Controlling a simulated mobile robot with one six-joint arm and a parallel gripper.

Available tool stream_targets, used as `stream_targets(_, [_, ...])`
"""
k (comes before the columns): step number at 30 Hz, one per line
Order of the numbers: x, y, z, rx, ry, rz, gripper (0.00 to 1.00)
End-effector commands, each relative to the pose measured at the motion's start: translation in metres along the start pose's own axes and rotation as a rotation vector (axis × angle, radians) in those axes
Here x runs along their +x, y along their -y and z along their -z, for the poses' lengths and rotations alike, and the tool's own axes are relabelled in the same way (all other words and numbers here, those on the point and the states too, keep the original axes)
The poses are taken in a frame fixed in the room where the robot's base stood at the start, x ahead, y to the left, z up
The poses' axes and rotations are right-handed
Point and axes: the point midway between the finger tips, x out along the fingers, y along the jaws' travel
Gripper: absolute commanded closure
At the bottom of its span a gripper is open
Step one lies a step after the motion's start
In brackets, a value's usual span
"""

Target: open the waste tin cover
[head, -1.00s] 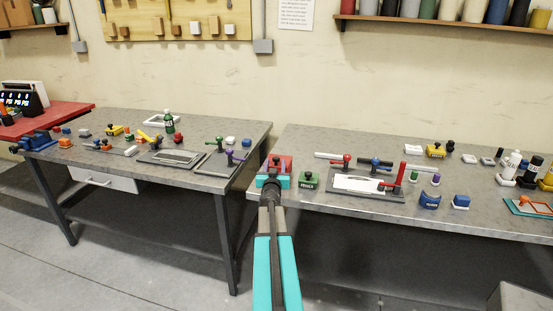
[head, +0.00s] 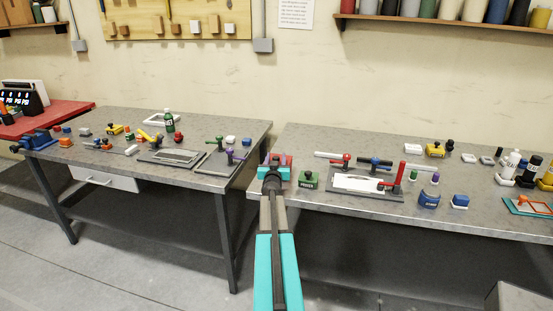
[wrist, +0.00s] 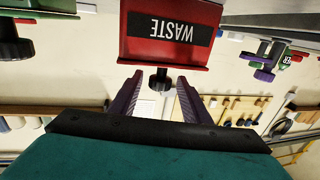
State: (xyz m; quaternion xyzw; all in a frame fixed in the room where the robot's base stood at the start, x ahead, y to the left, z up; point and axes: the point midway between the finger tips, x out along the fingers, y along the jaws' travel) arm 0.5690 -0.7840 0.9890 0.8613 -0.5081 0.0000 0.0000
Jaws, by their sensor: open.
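The waste tin (wrist: 165,35) is red with a black label reading WASTE, upside down in the wrist view. A black knob (wrist: 160,79) stands out from its cover. My gripper (wrist: 159,76) is open, with a purple finger on each side of the knob; I see no clear contact. In the head view the tin (head: 286,158) sits at the left end of the right workbench, mostly hidden behind my gripper (head: 274,165). The cover appears to be on the tin.
A green tin (head: 309,181) with a black knob stands just right of the waste tin. A grey plate with red and blue clamps (head: 366,196) lies further right. A gap separates this bench from the left workbench (head: 110,150).

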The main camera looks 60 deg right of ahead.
Motion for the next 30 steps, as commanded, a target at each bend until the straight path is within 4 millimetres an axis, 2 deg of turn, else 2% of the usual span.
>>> stream_targets(2, [0.000, 0.000, 0.000, 0.000, 0.000, 0.000, 0.57])
stream_targets(3, [0.000, 0.000, 0.000, 0.000, 0.000, 0.000, 0.60])
stream_targets(10, [0.000, 0.000, 0.000, 0.000, 0.000, 0.000, 0.99])
stream_targets(20, [0.006, -0.001, 0.000, 0.000, 0.000, 0.000, 1.00])
stream_targets(30, [0.039, -0.007, 0.000, 0.000, 0.000, 0.000, 1.00])
